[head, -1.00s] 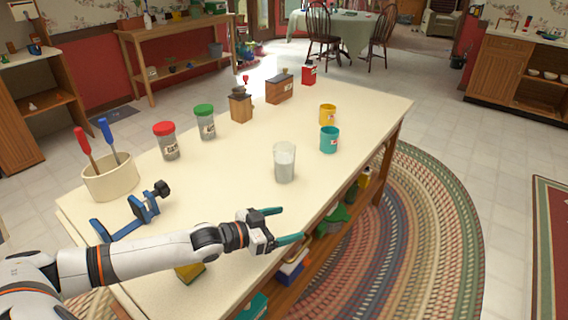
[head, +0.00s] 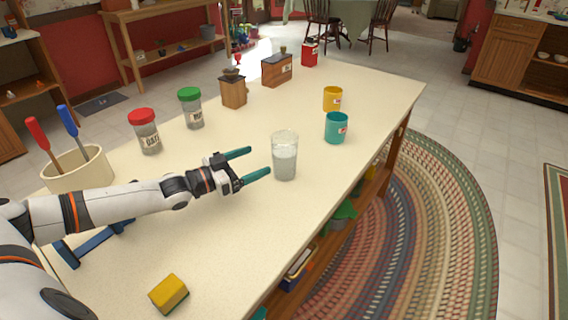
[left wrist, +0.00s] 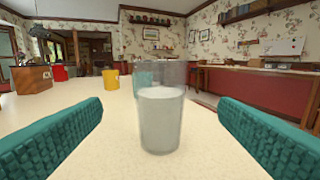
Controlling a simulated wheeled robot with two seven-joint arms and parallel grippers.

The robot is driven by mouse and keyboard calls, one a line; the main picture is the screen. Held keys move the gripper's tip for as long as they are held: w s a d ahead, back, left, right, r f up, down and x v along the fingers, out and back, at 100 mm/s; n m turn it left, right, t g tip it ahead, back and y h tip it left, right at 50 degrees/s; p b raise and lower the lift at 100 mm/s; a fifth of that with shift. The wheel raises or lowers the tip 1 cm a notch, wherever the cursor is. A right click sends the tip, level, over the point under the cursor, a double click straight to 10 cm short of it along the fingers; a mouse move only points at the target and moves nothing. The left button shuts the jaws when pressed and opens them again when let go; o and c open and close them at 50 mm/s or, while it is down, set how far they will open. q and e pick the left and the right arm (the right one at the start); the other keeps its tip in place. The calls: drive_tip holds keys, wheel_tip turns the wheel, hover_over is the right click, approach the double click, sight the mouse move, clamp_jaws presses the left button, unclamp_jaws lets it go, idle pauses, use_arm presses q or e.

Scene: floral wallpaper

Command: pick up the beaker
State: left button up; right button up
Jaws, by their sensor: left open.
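The beaker (head: 285,156) is clear, upright and partly filled with a pale greyish content. It stands on the cream tabletop (head: 235,225). My left gripper (head: 260,163) is open, its two teal fingers pointing at the beaker from the left, close to it in the head view. In the left wrist view the beaker (left wrist: 161,115) stands ahead, centred between the spread fingers (left wrist: 160,135), with nothing between them and it. Nothing is held. My right gripper is not in view.
A teal mug (head: 336,128) and a yellow mug (head: 332,98) stand behind the beaker. Red-lidded (head: 145,131) and green-lidded (head: 190,108) jars stand at the back left, near a crock (head: 78,170) with two tools. A yellow sponge (head: 169,293) lies at the front. The tabletop around the beaker is clear.

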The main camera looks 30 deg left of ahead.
sight(289, 157)
use_arm(q)
wheel_tip(289, 157, down, 3)
drive_tip(key=shift+b, duration=1.15)
drive_tip(key=shift+f, duration=0.1)
drive_tip(key=shift+w+d, duration=0.1)
drive_tip(key=shift+w, duration=0.1)
drive_tip(key=x, duration=1)
drive_tip(key=shift+w+d+b, duration=0.1)
drive_tip(key=shift+w+b, duration=0.15)
drive_tip(key=shift+b, duration=0.15)
drive_tip(key=shift+w+d, duration=0.2)
drive_tip(key=shift+w, duration=0.3)
drive_tip(key=c, duration=1.2)
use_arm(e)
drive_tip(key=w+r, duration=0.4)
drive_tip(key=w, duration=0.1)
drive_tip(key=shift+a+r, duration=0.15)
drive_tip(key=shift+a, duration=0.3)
